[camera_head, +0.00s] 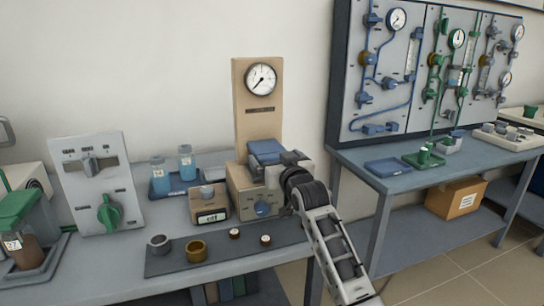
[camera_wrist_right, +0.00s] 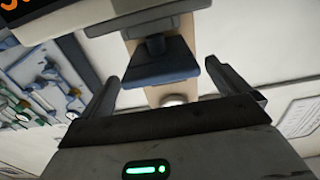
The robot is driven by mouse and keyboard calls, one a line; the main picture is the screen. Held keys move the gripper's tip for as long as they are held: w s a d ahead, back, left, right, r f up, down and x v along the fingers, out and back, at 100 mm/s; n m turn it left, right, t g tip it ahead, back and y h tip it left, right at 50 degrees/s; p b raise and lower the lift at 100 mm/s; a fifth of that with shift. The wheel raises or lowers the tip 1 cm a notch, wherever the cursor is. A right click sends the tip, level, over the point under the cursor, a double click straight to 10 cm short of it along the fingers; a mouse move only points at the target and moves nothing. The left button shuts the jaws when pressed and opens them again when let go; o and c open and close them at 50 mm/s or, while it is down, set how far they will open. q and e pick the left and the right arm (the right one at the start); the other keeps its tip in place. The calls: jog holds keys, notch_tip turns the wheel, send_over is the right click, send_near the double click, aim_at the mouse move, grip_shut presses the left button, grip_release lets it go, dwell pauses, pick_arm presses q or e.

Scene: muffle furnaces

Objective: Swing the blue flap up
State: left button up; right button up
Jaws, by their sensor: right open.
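The blue flap (camera_head: 265,148) sits on top of a beige unit (camera_head: 240,190) that has a tall back panel with a round gauge. My right gripper (camera_head: 284,164) is at the flap's right side in the head view, and its fingertips are hard to make out there. In the right wrist view the gripper (camera_wrist_right: 161,78) is open, with a finger on each side of the blue flap (camera_wrist_right: 160,67). Nothing is clearly gripped, and I cannot tell whether a finger touches the flap. My left gripper is not in view.
A blue knob (camera_head: 262,208) is on the unit's front. A dark mat (camera_head: 165,263) with small pots lies in front. A panel with pipes and gauges (camera_head: 400,85) stands at the right.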

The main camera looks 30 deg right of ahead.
aim_at(272, 154)
jog(key=x, duration=0.3)
jog(key=shift+w, duration=0.25)
